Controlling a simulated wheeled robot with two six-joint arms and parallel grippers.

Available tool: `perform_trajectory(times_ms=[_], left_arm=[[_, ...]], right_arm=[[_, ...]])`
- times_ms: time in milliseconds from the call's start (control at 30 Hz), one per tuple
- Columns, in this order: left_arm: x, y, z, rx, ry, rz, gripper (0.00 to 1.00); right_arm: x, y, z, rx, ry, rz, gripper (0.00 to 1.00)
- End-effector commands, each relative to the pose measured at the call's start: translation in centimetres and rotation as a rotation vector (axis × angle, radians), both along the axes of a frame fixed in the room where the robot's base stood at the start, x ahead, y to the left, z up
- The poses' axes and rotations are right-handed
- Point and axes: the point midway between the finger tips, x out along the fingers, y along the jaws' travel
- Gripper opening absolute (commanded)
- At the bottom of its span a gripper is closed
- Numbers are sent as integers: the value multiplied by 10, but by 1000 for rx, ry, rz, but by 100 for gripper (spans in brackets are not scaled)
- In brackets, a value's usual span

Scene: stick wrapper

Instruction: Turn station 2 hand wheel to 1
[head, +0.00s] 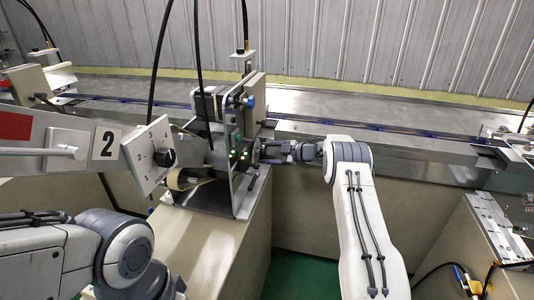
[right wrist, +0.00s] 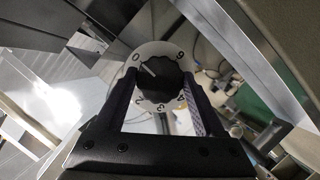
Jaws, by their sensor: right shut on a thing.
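The black hand wheel (right wrist: 164,79) sits at the centre of a white numbered dial (right wrist: 134,72) in the right wrist view. A white mark on the wheel points up-left, towards the 0. The 2, 3 and 6 also show; the place of the 1 is covered by my left-hand finger. My right gripper (right wrist: 160,92) is shut on the wheel, one finger on each side. In the head view my right gripper (head: 272,151) reaches station 2's right side from the right. My left arm shows at lower left; its gripper is out of view.
The "2" sign (head: 106,144) and a panel with a black knob (head: 148,156) stand left of the station. Metal plates (head: 248,186) surround the wheel closely. A long metal rail (head: 400,140) runs behind my right arm. Black cables hang above.

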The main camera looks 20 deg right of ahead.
Motion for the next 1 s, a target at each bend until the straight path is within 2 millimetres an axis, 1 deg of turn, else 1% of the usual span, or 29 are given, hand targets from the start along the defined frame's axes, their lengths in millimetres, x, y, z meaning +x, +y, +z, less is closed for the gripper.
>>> perform_trajectory(times_ms=[100,133,200,433,567,667,900,1000], left_arm=[[0,0,0,0,0,0,50],[0,0,0,0,0,0,50],[0,0,0,0,0,0,50],[0,0,0,0,0,0,50],[0,0,-1,0,0,0,50],[0,0,-3,0,0,0,50],[0,0,-9,0,0,0,50],[0,0,-10,0,0,0,50]], right_arm=[[0,-1,-1,3,4,-4,15],[0,-1,-1,3,4,-4,78],[0,-1,-1,2,3,-3,100],[-1,-1,0,2,2,-2,100],[-7,-7,3,2,1,-3,100],[-18,-18,8,2,1,-4,100],[-53,-49,21,2,3,-6,100],[-63,-58,26,2,2,-5,100]])
